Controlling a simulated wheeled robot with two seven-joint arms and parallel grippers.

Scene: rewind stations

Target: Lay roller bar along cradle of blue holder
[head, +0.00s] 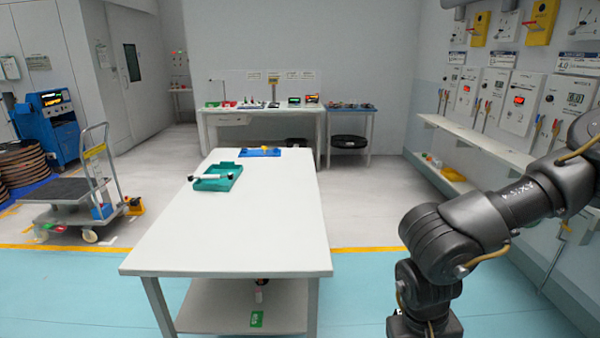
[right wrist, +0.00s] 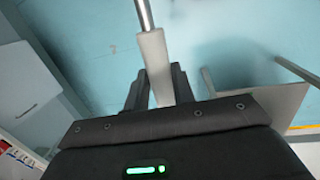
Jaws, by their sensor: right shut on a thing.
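My right gripper (right wrist: 158,88) is shut on a roller bar (right wrist: 155,60), a pale grey sleeve with a thinner metal shaft reaching to the top of the right wrist view. The bar is held over the floor; its other end is hidden. In the head view, the blue holder (head: 250,153) lies flat at the far end of the white table, with a small yellow part on it. Its cradle is too small to make out. My right arm comes in from the right, clear of the table, and its gripper is below the frame. My left gripper is not in view.
A green tray (head: 228,184) with a white, dark-ended roller lies on the white table (head: 240,240), nearer than the blue holder. The table's near half is bare. A wall shelf (head: 475,145) runs along the right. A cart (head: 75,190) stands at left.

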